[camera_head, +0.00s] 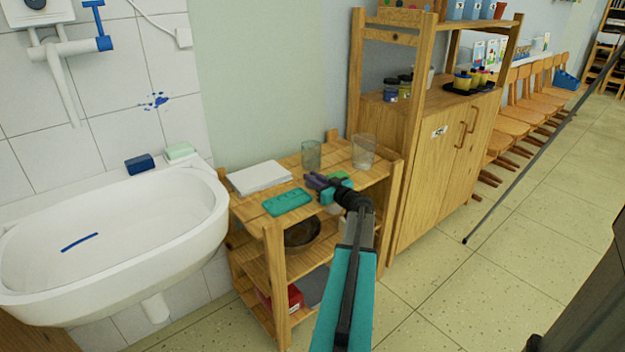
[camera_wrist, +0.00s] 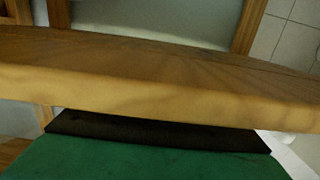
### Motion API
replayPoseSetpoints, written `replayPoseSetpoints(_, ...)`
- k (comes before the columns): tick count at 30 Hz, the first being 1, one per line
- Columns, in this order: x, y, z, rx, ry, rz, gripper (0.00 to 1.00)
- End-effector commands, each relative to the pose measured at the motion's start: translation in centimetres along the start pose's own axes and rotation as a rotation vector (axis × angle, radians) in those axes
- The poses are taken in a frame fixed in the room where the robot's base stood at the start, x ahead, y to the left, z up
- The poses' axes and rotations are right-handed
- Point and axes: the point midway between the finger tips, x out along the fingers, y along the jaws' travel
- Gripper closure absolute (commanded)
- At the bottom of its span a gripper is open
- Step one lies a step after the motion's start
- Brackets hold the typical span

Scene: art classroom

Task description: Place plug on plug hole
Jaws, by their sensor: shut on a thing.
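The white sink (camera_head: 105,235) is on the left wall, and I cannot make out its plug hole. My gripper (camera_head: 320,182) is over the top of the small wooden shelf, well to the right of the sink. It is shut on a small dark thing, too small and partly hidden to identify; I cannot tell whether it is the plug. In the wrist view, a pale wooden edge (camera_wrist: 160,90) crosses the picture, with a dark green surface and a black strip close to the camera below it. No plug shows clearly in either view.
The wooden shelf (camera_head: 273,240) holds a teal case (camera_head: 287,202), white paper (camera_head: 259,177) and two glasses (camera_head: 312,155) (camera_head: 363,152). A blue sponge (camera_head: 139,164) and a green soap (camera_head: 180,151) sit on the sink's back rim. A wooden cabinet (camera_head: 425,170) stands right; open floor lies in front.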

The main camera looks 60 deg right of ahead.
Motion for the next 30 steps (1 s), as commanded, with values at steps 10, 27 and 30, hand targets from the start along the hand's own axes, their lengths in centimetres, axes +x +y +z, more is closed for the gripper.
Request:
replayPoseSetpoints(10,-0.02,0.04,0.28,-0.001,0.000,0.001,1.00)
replayPoseSetpoints(27,-0.05,0.08,-0.02,0.000,0.000,0.001,0.76)
replayPoseSetpoints(30,-0.23,0.07,-0.16,0.001,0.000,0.002,0.76)
